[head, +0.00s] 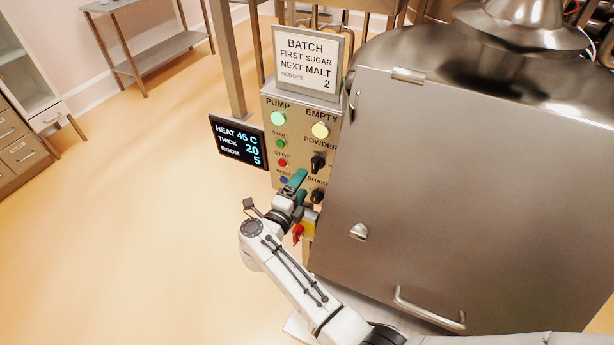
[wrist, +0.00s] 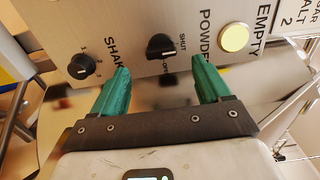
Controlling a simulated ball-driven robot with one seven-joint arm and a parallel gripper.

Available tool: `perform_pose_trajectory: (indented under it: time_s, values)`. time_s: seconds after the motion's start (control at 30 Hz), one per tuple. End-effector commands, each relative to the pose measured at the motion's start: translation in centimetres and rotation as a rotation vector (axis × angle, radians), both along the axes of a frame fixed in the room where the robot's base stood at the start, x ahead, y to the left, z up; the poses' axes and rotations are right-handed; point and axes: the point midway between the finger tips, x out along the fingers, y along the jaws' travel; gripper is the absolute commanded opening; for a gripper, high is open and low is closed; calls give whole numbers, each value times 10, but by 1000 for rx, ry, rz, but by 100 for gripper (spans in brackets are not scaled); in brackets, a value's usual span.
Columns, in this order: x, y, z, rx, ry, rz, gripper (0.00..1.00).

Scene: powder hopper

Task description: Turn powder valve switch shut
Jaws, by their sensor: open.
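The powder valve switch (head: 318,163) is a black knob on the steel control panel, beside the POWDER label. In the wrist view the knob (wrist: 160,46) has a pale pointer mark, with small SHUT and OPEN labels near it. I cannot tell for sure which label the pointer is at. My gripper (head: 299,188) is open, with two green fingers in front of the lower panel. In the wrist view the gripper (wrist: 160,68) is empty. Its fingers lie to either side of the powder knob, and no contact with it shows.
The SHAKE knob (wrist: 82,66) is close to one finger. A lit EMPTY lamp (head: 320,130), a lit PUMP lamp (head: 278,118) and small buttons share the panel. A red emergency-like knob (head: 297,233) is below my gripper. The large steel hopper (head: 440,190) stands right; floor at left is clear.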

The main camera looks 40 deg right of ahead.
Motion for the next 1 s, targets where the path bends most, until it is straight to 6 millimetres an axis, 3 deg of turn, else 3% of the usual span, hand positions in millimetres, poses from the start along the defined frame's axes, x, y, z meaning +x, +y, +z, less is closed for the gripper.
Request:
perform_pose_trajectory:
  time_s: [0.1, 0.3, 1.0]
  values:
    - [-6, 18, -1, -1, 1, 2, 77]
    - [-11, 31, 0, 0, 0, 1, 77]
    - [-12, 32, 0, 0, 1, 0, 77]
